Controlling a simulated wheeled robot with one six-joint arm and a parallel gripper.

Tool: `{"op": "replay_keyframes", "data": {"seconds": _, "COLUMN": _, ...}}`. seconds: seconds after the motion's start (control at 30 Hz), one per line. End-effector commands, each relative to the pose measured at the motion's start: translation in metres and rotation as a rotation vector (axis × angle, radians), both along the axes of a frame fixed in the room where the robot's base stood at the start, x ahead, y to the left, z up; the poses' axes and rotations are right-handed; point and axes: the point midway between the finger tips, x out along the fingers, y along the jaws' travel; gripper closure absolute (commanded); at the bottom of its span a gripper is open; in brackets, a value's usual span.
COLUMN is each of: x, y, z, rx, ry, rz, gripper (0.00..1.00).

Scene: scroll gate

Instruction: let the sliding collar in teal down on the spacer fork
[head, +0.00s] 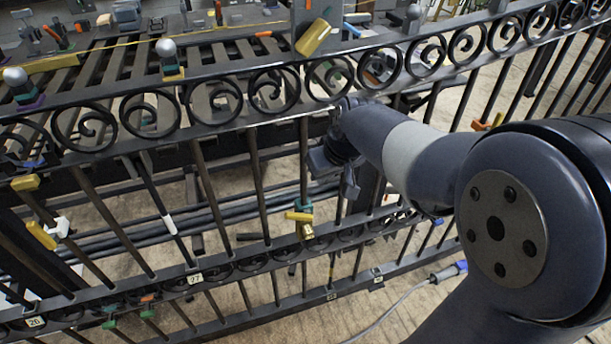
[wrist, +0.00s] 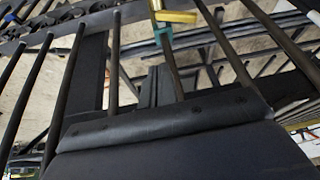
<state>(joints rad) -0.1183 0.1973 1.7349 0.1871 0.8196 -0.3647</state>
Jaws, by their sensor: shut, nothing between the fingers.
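The teal collar (head: 305,207) is around an upright bar of the gate, low down near the lower scroll band. A yellow spacer fork (head: 297,216) is just below it on the same bar. In the wrist view the teal collar (wrist: 163,36) lies close to the yellow fork (wrist: 177,17); I cannot tell whether they touch. My gripper (head: 338,168) is shut and empty, above and to the right of the collar, apart from it. Its fingertips are hard to make out, and my arm partly hides the gate behind it.
Other gate bars stand close on both sides. The upper scroll rail (head: 215,100) runs above my gripper. More yellow pieces (head: 42,235) are on bars at the left. A cable (head: 400,300) lies on the floor.

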Motion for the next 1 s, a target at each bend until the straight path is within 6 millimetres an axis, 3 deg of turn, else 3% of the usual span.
{"op": "replay_keyframes", "data": {"seconds": 0.03, "x": -0.004, "y": 0.006, "z": 0.013, "rx": 0.029, "ry": 0.048, "rz": -0.013, "gripper": 1.00}}
{"op": "replay_keyframes", "data": {"seconds": 0.1, "x": -0.009, "y": 0.012, "z": 0.015, "rx": 0.060, "ry": 0.102, "rz": -0.029, "gripper": 1.00}}
{"op": "replay_keyframes", "data": {"seconds": 0.33, "x": -0.014, "y": 0.020, "z": 0.008, "rx": 0.093, "ry": 0.160, "rz": -0.045, "gripper": 1.00}}
{"op": "replay_keyframes", "data": {"seconds": 0.8, "x": 0.007, "y": 0.043, "z": -0.079, "rx": 0.090, "ry": 0.159, "rz": -0.043, "gripper": 1.00}}
{"op": "replay_keyframes", "data": {"seconds": 1.0, "x": 0.004, "y": 0.056, "z": -0.104, "rx": 0.090, "ry": 0.157, "rz": -0.042, "gripper": 1.00}}
